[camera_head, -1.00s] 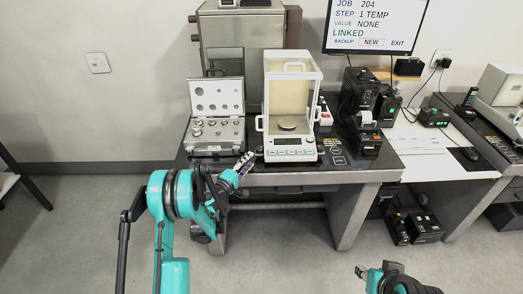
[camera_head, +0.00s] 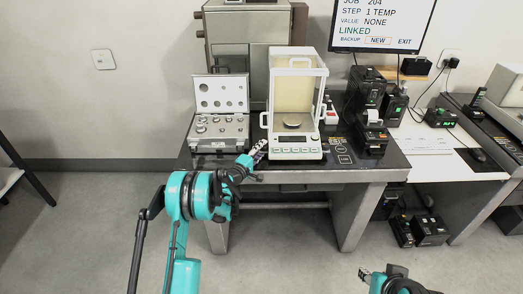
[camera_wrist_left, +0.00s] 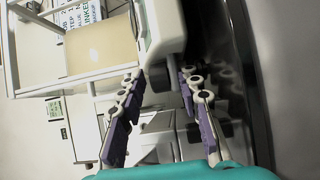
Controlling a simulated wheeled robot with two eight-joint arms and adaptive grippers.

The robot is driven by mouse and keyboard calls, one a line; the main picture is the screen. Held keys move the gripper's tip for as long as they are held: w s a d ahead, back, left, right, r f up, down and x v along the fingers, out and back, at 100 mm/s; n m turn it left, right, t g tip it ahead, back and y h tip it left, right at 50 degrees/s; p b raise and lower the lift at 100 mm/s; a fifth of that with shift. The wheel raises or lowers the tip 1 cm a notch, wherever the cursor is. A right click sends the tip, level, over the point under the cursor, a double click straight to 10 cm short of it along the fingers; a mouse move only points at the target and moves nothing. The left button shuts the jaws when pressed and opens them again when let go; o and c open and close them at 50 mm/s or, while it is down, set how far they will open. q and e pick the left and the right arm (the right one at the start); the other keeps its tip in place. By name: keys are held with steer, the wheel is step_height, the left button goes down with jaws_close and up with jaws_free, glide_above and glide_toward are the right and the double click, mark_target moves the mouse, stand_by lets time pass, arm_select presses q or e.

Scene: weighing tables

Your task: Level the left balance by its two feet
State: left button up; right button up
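The left balance (camera_head: 297,152) is a white weighing balance with a glass draft shield, on the dark table. Its round pan (camera_head: 292,122) shows inside. My left gripper (camera_head: 258,152) is at the balance's front left corner, low by the tabletop. In the left wrist view its two purple-padded fingers (camera_wrist_left: 160,78) are spread apart, with the balance's white base (camera_wrist_left: 163,25) just beyond them. A dark round foot (camera_wrist_left: 158,76) shows between the fingertips; I cannot tell whether they touch it. The other foot is not clear. My right gripper (camera_head: 366,273) is low at the bottom, away from the table, its fingers too small to judge.
An open case of weights (camera_head: 220,145) stands left of the balance, close to my left gripper. Black devices (camera_head: 370,130) stand to the right. A monitor (camera_head: 380,25) hangs behind. The floor before the table is clear.

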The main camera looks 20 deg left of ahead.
arm_select(q)
jaws_close()
steer(key=shift+a, duration=0.1)
steer(key=shift+a+m+g+h, duration=0.1)
steer(key=shift+m+g+h, duration=0.3)
steer(key=shift+m+h, duration=0.5)
steer(key=shift+g+h, duration=0.3)
steer(key=shift+h, duration=0.4)
steer(key=shift+o, duration=1.8)
jaws_free()
